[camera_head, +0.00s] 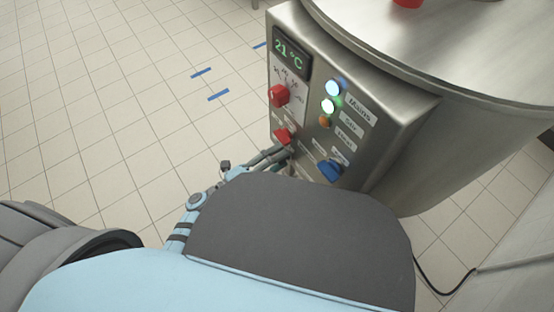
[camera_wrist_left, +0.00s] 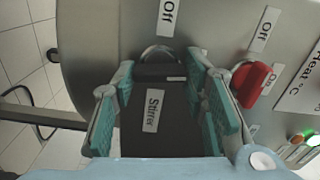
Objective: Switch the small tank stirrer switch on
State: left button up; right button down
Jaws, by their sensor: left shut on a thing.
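The small tank stirrer switch (camera_wrist_left: 160,72) is a dark knob with a metal ring on the panel. In the left wrist view it sits between the teal pads of my left gripper (camera_wrist_left: 165,95), with an "Off" label above it and a "Stirrer" label (camera_wrist_left: 152,111) below. My left gripper is shut on this switch. In the head view, my left gripper (camera_head: 283,156) reaches the lower left of the control panel (camera_head: 305,135), and the switch is hidden there. Whether the switch is turned on cannot be made out. My right gripper is not in view.
A red switch (camera_head: 283,135) sits just above the gripper, and a red dial (camera_head: 279,95) above that. A blue switch (camera_head: 329,170) is to the right, below lit indicator lamps (camera_head: 332,88). The metal tank (camera_head: 470,100) stands behind the panel. Tiled floor at left is clear.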

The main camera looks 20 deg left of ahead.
pick_arm(q)
jog(key=shift+m, duration=1)
jog(key=o, duration=1.2)
jog(key=shift+c, duration=0.2)
jog(key=v, duration=1.2)
